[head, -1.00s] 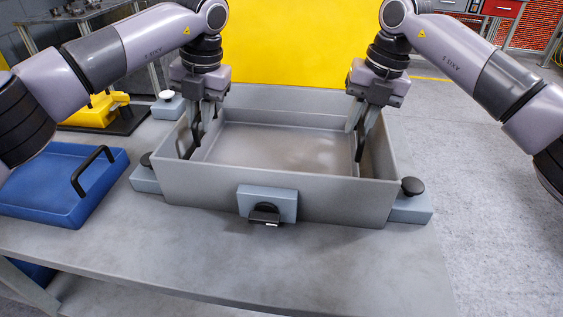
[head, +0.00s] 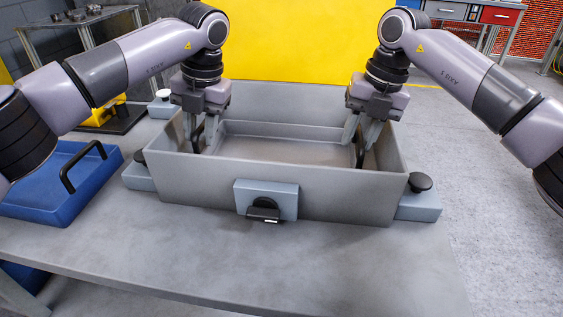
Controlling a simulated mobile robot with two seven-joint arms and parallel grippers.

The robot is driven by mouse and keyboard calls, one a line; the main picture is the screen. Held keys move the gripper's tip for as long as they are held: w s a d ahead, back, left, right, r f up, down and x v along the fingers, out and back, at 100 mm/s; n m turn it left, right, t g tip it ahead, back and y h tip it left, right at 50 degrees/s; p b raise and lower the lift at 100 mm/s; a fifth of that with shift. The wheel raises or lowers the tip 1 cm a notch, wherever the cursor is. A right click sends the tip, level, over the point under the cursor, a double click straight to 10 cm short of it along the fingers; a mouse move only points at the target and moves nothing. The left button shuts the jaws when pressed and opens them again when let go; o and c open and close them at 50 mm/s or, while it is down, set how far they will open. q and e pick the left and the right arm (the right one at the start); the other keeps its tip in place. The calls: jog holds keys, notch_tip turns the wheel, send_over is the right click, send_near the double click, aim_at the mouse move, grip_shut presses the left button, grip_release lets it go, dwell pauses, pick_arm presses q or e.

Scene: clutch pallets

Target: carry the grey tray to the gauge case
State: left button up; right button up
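The grey tray (head: 288,152) lies inside a deeper grey open-topped box on the table. The tray's black handles show at its left and right ends, and the box's front wall hides its near side. My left gripper (head: 198,141) reaches down into the box at the left handle, its fingers on either side of it. My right gripper (head: 361,142) is likewise at the right handle. Whether the fingers press on the handles I cannot tell. I cannot identify the gauge case for sure in this view.
The grey box (head: 345,198) has blue-grey blocks with black knobs around it and a latch block (head: 266,198) in front. A blue tray (head: 50,195) with a black handle lies at left. A yellow item (head: 100,114) stands behind it. The table's front is clear.

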pick_arm(q)
jog(key=shift+o, duration=0.2)
jog(key=shift+r, duration=0.15)
pick_arm(e)
jog(key=shift+o, duration=0.2)
pick_arm(q)
jog(key=shift+d+r, duration=0.1)
jog(key=shift+r, duration=0.15)
notch_tip(320, 180, up, 11)
jog(key=d, duration=0.2)
pick_arm(e)
notch_tip(320, 180, up, 12)
jog(key=d, duration=0.2)
jog(key=shift+d, duration=0.15)
pick_arm(q)
jog(key=shift+s, duration=0.15)
pick_arm(e)
jog(key=shift+s+f, duration=0.1)
jog(key=shift+s, duration=0.05)
